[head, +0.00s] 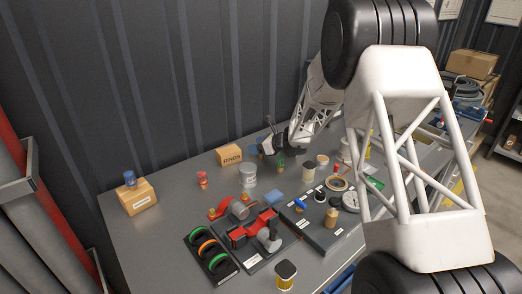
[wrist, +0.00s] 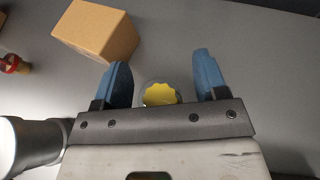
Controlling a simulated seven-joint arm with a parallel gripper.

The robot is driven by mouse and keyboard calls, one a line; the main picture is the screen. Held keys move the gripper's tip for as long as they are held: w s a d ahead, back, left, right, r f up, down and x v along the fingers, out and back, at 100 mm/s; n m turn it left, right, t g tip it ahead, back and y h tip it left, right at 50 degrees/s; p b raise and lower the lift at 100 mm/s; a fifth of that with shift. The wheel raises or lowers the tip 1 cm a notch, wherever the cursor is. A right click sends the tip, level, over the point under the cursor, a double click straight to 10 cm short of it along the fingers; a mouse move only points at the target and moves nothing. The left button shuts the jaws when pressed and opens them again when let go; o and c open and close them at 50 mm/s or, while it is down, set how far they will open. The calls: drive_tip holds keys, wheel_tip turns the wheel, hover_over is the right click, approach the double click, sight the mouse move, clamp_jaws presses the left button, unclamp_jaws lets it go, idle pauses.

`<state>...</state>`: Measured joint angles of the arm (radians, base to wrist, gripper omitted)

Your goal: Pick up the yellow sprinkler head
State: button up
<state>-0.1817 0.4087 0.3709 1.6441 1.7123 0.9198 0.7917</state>
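In the wrist view, a yellow, scalloped round top (wrist: 160,94) with a pale grey rim around it lies between my fingers, close to the palm edge; it looks like the yellow sprinkler head seen from above. My gripper (wrist: 161,66) is open, with one blue finger on each side of it and a visible gap at both sides. In the head view, my gripper (head: 268,147) is low over the back of the grey table, right of a cardboard box. The sprinkler head cannot be made out there; the gripper seems to hide it.
The cardboard box (head: 230,154) stands just left of my gripper, also in the wrist view (wrist: 97,30). A grey can (head: 248,176), a red fitting (head: 202,180) and a green piece (head: 280,161) stand nearby. Trays of parts (head: 322,224) fill the table's front.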

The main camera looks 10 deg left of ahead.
drive_tip(key=c, duration=1)
drive_tip(key=shift+o, duration=0.2)
drive_tip(key=shift+r, duration=0.15)
wheel_tip(320, 180, up, 10)
idle(0.4)
